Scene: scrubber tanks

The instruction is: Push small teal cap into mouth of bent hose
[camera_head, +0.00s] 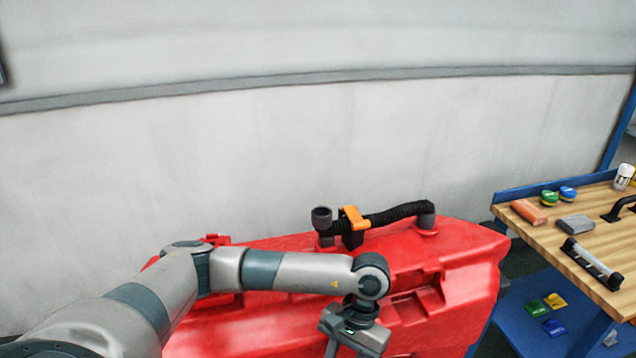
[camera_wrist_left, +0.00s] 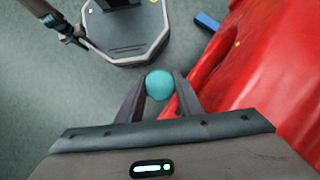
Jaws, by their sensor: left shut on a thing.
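The black ribbed bent hose (camera_head: 395,214) lies along the top of the red tank (camera_head: 460,275) in the head view. Its dark cup-like mouth (camera_head: 321,219) faces up at the hose's left end. In the left wrist view, the small teal cap (camera_wrist_left: 159,85) shows as a rounded teal shape. My left gripper (camera_wrist_left: 161,82) is shut on it, one finger on each side. In the head view the left wrist is low in front of the tank, below the hose; the fingertips and cap are out of that picture. My right gripper is not in view.
An orange clip (camera_head: 354,217) on a black bracket holds the hose behind its mouth. A wooden-topped workbench (camera_head: 590,235) with several loose items stands at the right. In the left wrist view, the red tank's side (camera_wrist_left: 265,65) is close on the right, with grey floor on the left.

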